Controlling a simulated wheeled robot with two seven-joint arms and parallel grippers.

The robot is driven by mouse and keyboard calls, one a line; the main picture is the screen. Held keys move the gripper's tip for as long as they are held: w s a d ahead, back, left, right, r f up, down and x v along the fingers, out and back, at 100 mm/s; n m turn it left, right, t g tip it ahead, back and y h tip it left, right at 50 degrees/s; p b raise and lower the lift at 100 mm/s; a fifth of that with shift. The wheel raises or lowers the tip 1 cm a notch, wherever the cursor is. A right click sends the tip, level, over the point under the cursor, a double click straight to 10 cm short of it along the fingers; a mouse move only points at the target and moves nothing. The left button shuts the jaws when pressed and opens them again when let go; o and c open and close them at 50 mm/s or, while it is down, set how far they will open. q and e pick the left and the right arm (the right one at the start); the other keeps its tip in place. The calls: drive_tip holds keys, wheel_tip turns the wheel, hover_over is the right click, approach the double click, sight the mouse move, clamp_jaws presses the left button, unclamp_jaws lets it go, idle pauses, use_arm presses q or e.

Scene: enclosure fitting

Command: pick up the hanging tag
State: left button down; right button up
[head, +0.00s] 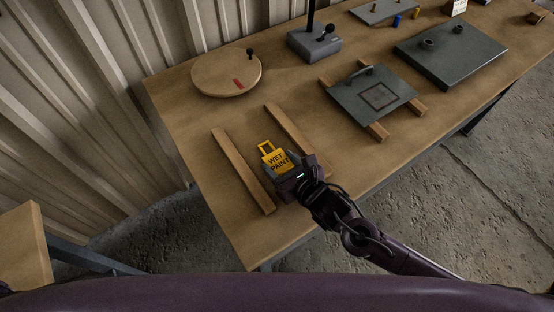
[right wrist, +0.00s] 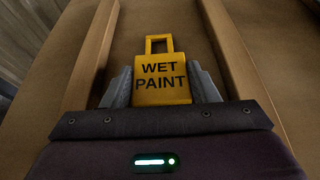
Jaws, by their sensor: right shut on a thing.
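The hanging tag (head: 277,161) is a yellow plate with the words "WET PAINT" and a square loop at its top. In the head view it is between two wooden rails on the table. My right gripper (head: 280,167) is shut on the tag, with one grey finger at each side edge. The right wrist view shows the tag (right wrist: 163,80) between the fingers (right wrist: 163,88), its loop pointing away from the gripper. I cannot tell whether the tag touches the table. My left gripper is not in view.
Wooden rails (head: 243,169) and (head: 294,132) flank the tag. A round wooden board (head: 222,75) and a grey lever box (head: 314,45) stand farther back. A grey plate with a handle (head: 359,101) rests on two more rails to the right. A dark panel (head: 462,62) lies beyond.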

wheel_tip(320, 180, up, 12)
drive_tip(key=b, duration=0.1)
wheel_tip(320, 180, up, 8)
hover_over(282, 166)
drive_tip(key=shift+a+p, duration=0.1)
drive_tip(key=shift+p, duration=0.35)
idle(0.9)
drive_tip(key=w+d+r+m+t+h, duration=0.1)
drive_tip(key=w+d+r+m+h, duration=0.2)
drive_tip(key=d, duration=0.6)
drive_tip(key=w+d+r+m+t+h, duration=0.1)
drive_tip(key=w+d+r+m+h, duration=0.2)
drive_tip(key=d, duration=0.6)
wheel_tip(282, 166, up, 2)
drive_tip(key=shift+w+d+r+m+h, duration=0.25)
drive_tip(key=shift+w+m+h, duration=0.15)
drive_tip(key=shift+w+h, duration=0.55)
drive_tip(key=shift+w+a, duration=0.1)
drive_tip(key=shift+a, duration=0.05)
